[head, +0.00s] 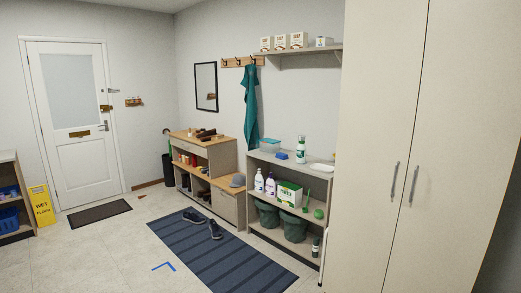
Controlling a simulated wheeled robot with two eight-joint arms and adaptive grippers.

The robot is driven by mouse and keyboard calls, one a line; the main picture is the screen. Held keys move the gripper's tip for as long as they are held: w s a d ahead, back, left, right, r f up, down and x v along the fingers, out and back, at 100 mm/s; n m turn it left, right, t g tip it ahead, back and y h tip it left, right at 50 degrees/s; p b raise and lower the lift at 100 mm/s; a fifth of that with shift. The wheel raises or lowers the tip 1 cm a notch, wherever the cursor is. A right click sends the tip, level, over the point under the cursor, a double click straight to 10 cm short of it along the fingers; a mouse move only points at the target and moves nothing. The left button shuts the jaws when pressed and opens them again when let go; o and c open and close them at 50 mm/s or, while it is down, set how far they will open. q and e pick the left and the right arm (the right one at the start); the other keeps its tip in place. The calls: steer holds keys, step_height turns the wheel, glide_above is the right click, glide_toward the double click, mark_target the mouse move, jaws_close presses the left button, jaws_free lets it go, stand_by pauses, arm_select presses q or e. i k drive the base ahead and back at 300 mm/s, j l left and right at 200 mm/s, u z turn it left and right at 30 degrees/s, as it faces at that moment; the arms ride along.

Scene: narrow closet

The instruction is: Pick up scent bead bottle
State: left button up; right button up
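I cannot tell for certain which container is the scent bead bottle. Two white bottles with purplish parts, a left one (259,182) and a right one (270,185), stand upright side by side on the middle level of the grey shelf unit (284,233). A white and green bottle (301,150) stands on its top. Labels are too small to read. Neither of my grippers shows in the head view.
A green and white box (289,193) stands right of the two bottles, with green bins (295,228) below. A tall cabinet (408,130) closes off the right side. Shoes (215,230) lie on the striped rug (205,255). The tiled floor at left is mostly clear.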

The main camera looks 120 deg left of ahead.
mark_target(301, 149)
steer(key=u, duration=3.6)
steer(key=i+j+u, duration=0.3)
steer(key=i, duration=1.4)
steer(key=i+l+u, duration=0.25)
steer(key=i, duration=1.45)
steer(key=i+z, duration=0.3)
steer(key=i, duration=0.2)
steer(key=i+j+z, duration=0.2)
steer(key=i+z, duration=0.15)
steer(key=i, duration=0.15)
